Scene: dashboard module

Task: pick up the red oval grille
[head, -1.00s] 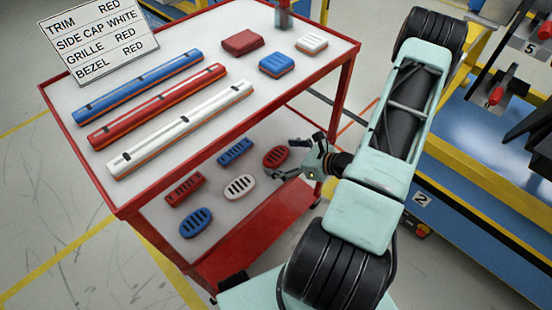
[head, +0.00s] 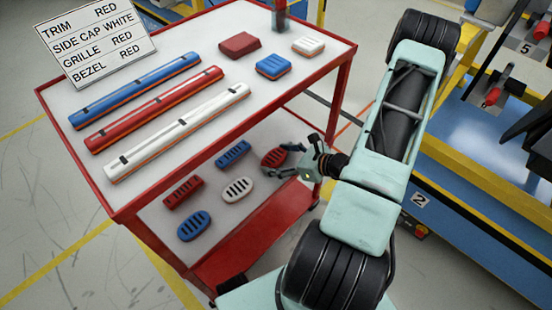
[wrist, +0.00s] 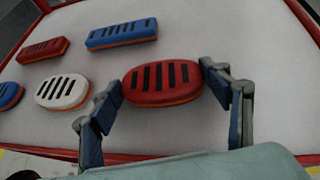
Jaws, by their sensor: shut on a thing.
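The red oval grille (wrist: 163,84) has dark slots and an orange lower edge. In the wrist view it sits between the two fingers of my gripper (wrist: 160,88), with a fingertip against each end. In the head view the red oval grille (head: 274,157) is at the right end of the cart's lower shelf, partly covered by my gripper (head: 282,160). My gripper is shut on it. I cannot tell whether the grille is clear of the shelf.
The lower shelf (head: 217,209) also holds a white oval grille (head: 237,189), a blue oval grille (head: 194,226), a red rectangular grille (head: 183,192) and a blue rectangular one (head: 233,153). The upper shelf (head: 200,128) overhangs them, with bars and caps on it.

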